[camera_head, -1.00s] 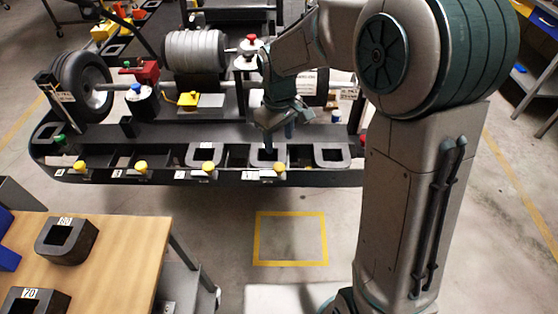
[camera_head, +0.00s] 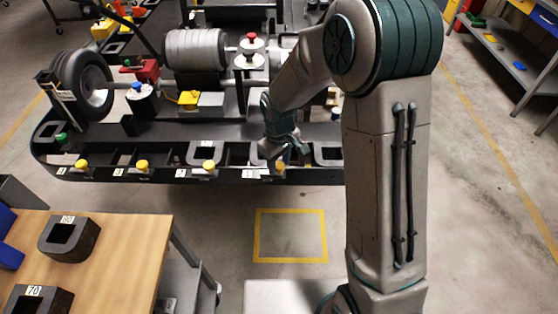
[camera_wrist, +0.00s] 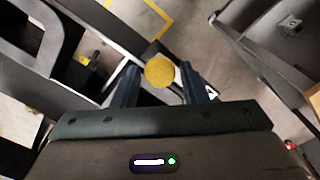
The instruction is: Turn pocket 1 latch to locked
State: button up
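A row of yellow latch knobs runs along the front edge of the kart tray (camera_head: 230,178), each by a small white label too small to read for certain. My gripper (camera_head: 273,155) is at the rightmost visible knob (camera_head: 282,165), partly hiding it. In the wrist view the yellow knob (camera_wrist: 160,71) sits between the two dark fingertips (camera_wrist: 160,84) of my gripper. The fingers are apart, with a gap on each side of the knob. I cannot tell from these views whether this latch is locked.
Grey pocket blocks, such as one (camera_head: 205,152), sit in the tray behind the knobs. A wooden table (camera_head: 130,255) with dark numbered blocks (camera_head: 68,238) stands at the front left. Floor with a yellow square (camera_head: 291,235) is clear before the tray.

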jog(key=c, duration=0.6)
jog(key=shift+o, duration=0.3)
jog(key=shift+m+b, duration=0.3)
jog(key=m+b, duration=0.2)
jog(key=shift+f+m, duration=0.1)
jog(key=shift+m, duration=0.3)
jog(key=m+b, duration=0.2)
jog(key=m, duration=0.2)
jog(key=m+b, duration=0.1)
jog(key=m, duration=0.4)
jog(key=shift+m, duration=2.7)
